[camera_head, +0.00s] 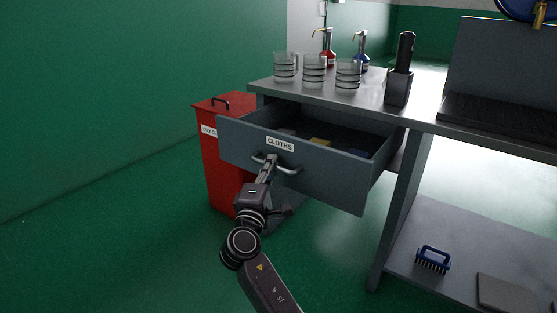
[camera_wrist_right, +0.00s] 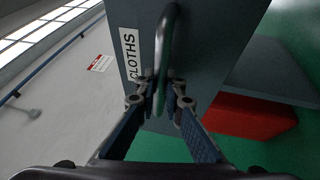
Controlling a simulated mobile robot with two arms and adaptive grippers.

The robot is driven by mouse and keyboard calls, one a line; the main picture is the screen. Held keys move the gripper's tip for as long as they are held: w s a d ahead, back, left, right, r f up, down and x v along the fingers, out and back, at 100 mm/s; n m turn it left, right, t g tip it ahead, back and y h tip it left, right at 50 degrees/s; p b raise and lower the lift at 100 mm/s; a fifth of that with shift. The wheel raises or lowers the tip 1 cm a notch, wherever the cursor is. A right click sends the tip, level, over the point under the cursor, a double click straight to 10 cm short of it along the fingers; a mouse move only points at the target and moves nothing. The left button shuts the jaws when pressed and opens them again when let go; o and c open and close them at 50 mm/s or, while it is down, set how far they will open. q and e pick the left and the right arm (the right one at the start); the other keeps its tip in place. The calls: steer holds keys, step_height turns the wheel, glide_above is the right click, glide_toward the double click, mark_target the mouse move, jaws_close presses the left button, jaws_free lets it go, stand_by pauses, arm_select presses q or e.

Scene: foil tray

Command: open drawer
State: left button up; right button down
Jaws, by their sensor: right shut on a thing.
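The grey drawer (camera_head: 330,182) labelled CLOTHS stands pulled out from under the metal worktable, and its inside shows from above with a yellowish cloth (camera_head: 320,141) in it. My right gripper (camera_head: 270,162) is at the drawer front, shut on the metal handle (camera_head: 290,169). In the right wrist view the handle (camera_wrist_right: 168,45) runs between the two fingers of my right gripper (camera_wrist_right: 165,98), with the drawer front (camera_wrist_right: 205,50) close behind. My left gripper is not in view.
A red bin (camera_head: 215,170) stands left of the drawer. Several glasses (camera_head: 314,72) and a dark tool in a holder (camera_head: 398,88) stand on the worktable (camera_head: 365,98). The green floor (camera_head: 120,240) at left is clear.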

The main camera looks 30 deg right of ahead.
steer(key=shift+s+a+f, duration=0.1)
steer(key=shift+s+a, duration=0.3)
steer(key=shift+a, duration=0.5)
steer(key=shift+s+a+r, duration=0.1)
steer(key=shift+s+a, duration=0.25)
steer(key=shift+a, duration=0.5)
steer(key=shift+s+a+f, duration=0.1)
steer(key=shift+s+a, duration=0.3)
steer(key=shift+a, duration=0.5)
steer(key=c, duration=2)
jaws_free()
steer(key=v, duration=0.7)
steer(key=shift+s+a, duration=0.15)
